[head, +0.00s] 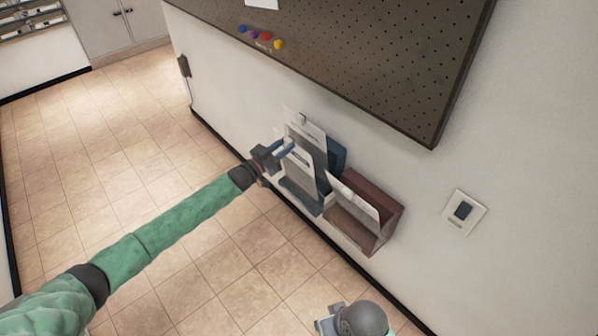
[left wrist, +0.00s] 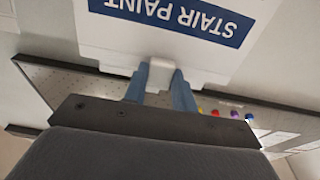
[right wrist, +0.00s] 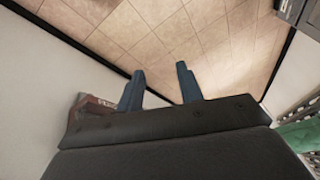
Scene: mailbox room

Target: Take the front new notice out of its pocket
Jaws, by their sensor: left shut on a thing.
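My left gripper (head: 288,149) is shut on the small white tab (left wrist: 163,74) at the edge of a white notice (left wrist: 115,42). The notice has a blue band reading "STAIR PAINT", upside down in the left wrist view. In the head view this front notice (head: 297,172) stands in front of a second notice (head: 309,132), at the blue wall pocket (head: 304,197). I cannot tell how far its lower edge sits inside the pocket. My right gripper (right wrist: 160,88) is open and empty, low and away from the pocket.
A brown wooden box (head: 383,237) holding a white sheet (head: 353,196) hangs right of the pocket. A pegboard (head: 360,50) with several coloured pins is above. A switch plate (head: 464,212) is farther right. The tiled floor (head: 110,160) is clear.

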